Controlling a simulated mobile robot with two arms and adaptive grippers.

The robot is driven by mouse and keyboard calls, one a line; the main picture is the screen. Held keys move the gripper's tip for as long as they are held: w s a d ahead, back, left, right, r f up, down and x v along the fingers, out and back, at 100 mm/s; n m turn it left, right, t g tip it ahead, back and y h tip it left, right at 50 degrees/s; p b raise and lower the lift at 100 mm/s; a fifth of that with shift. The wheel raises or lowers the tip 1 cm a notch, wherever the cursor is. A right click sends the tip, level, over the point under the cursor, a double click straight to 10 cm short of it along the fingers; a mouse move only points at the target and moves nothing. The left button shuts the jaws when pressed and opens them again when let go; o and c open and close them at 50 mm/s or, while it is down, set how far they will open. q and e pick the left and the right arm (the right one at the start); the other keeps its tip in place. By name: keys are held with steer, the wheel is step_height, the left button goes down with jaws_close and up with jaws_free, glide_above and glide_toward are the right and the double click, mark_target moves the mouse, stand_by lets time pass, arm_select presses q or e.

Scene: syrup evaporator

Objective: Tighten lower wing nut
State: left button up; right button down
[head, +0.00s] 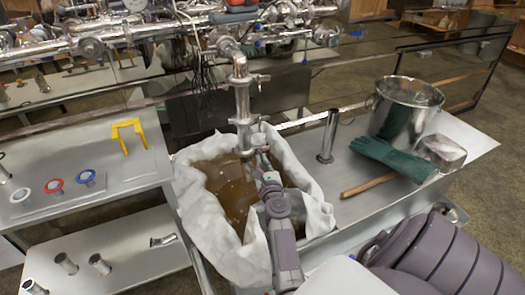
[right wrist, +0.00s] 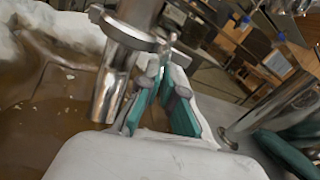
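A vertical steel pipe (head: 241,100) hangs over a cloth-lined pan of brown syrup (head: 228,185). It has an upper clamp (head: 245,80) and a lower clamp (head: 246,123). In the right wrist view the lower clamp (right wrist: 122,30) circles the pipe at upper left, with its end near my fingertips. The wing nut is too small and hidden to make out clearly. My right gripper (head: 263,158) reaches up just below and right of the lower clamp. Its teal-padded fingers (right wrist: 167,75) stand apart with a narrow gap; whether they touch the nut cannot be told. My left gripper is out of view.
White filter cloth (head: 293,170) lines the pan close around my right gripper. A steel post (head: 328,135), green gloves (head: 393,158) and a steel bucket (head: 405,108) stand on the right. Metal piping (head: 150,32) crosses above. A bench on the left holds ring gaskets (head: 53,185) and a yellow handle (head: 128,134).

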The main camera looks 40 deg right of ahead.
steer(key=shift+r, duration=0.15)
steer(key=c, duration=1.3)
jaws_free()
steer(key=shift+c, duration=0.2)
